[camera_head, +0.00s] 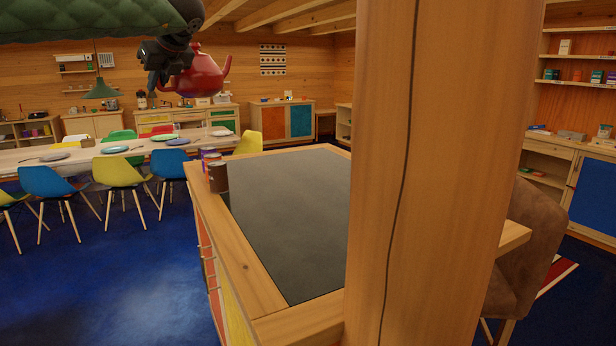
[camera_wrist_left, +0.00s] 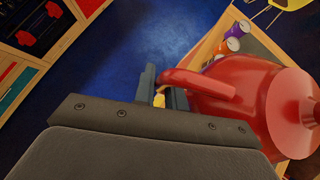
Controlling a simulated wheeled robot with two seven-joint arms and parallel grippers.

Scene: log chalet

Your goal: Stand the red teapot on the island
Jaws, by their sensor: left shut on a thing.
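The red teapot (camera_head: 203,75) hangs in the air at the upper left of the head view. My left gripper (camera_head: 158,78) is shut on its handle, at the left side of the pot. In the left wrist view the teapot (camera_wrist_left: 275,100) fills the right side, with its handle between the fingers of my left gripper (camera_wrist_left: 162,92). The island (camera_head: 290,215) stands below and to the right, with a dark grey top in a wooden frame. The teapot is apart from it. My right gripper is not in view.
Several cans (camera_head: 217,177) stand at the island's left edge. A thick wooden post (camera_head: 425,170) hides the island's right part. A brown chair (camera_head: 530,240) stands at right. A long table (camera_head: 90,155) with plates and coloured chairs is behind left. The island's grey top is clear.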

